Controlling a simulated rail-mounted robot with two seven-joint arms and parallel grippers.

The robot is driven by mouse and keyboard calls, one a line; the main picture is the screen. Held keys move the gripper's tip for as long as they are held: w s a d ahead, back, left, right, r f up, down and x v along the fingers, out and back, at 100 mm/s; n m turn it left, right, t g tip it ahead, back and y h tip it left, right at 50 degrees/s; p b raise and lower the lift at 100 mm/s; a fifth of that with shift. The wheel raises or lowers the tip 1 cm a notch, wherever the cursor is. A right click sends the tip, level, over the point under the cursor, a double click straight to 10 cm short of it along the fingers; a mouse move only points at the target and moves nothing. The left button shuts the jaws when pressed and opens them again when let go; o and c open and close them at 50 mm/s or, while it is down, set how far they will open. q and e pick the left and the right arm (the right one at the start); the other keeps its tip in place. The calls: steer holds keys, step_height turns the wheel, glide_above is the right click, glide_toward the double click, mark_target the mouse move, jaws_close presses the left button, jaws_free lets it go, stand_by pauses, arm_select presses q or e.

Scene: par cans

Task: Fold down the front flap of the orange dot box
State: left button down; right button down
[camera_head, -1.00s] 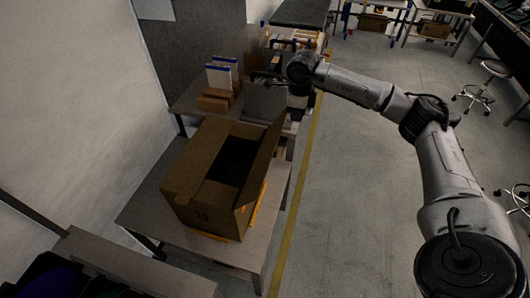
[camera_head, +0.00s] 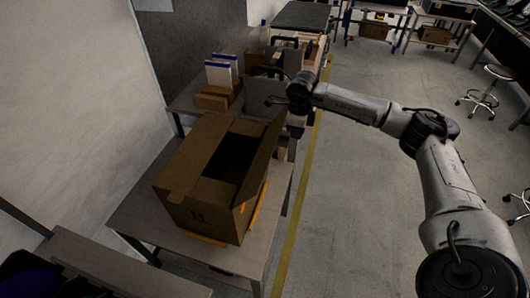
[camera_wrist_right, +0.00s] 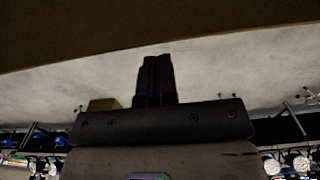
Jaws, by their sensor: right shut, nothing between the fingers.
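The brown cardboard box (camera_head: 200,205) with a small orange mark (camera_head: 243,208) stands on a table, its top partly open onto a dark inside. Its right-hand flap (camera_head: 263,150) stands up, tilted outward. The other flaps look folded down or flat around the opening. Contact cannot be told. My left gripper is out of view.
Smaller boxes (camera_head: 213,98) and white-and-blue packets (camera_head: 218,74) stand on a table behind. A wall is on the left. The floor (camera_head: 345,200) on the right is open, with a stool (camera_head: 485,90).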

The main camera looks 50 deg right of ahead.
mark_target(280, 128)
steer(key=shift+f, duration=0.15)
steer(key=shift+w+a+p, duration=0.35)
steer(key=shift+w+p, duration=0.1)
steer(key=shift+w, duration=0.4)
steer(key=shift+w+a+p, duration=0.3)
steer(key=shift+w+p, duration=0.15)
steer(key=shift+w, duration=0.45)
steer(key=shift+w+a+p, duration=0.35)
steer(key=shift+w+p, duration=0.1)
steer(key=shift+w, duration=0.4)
steer(key=shift+w+a+p, duration=0.15)
steer(key=shift+w+a, duration=0.2)
steer(key=shift+w, duration=0.55)
steer(key=shift+w+a+p, duration=0.2)
steer(key=shift+w+a, duration=0.1)
steer(key=shift+w, duration=0.55)
steer(key=shift+w+a+p, duration=0.15)
steer(key=shift+w+a, duration=0.2)
steer(key=shift+w, duration=0.55)
steer(key=w+a+b, duration=0.3)
steer(key=w, duration=0.7)
steer(key=shift+a, duration=0.4)
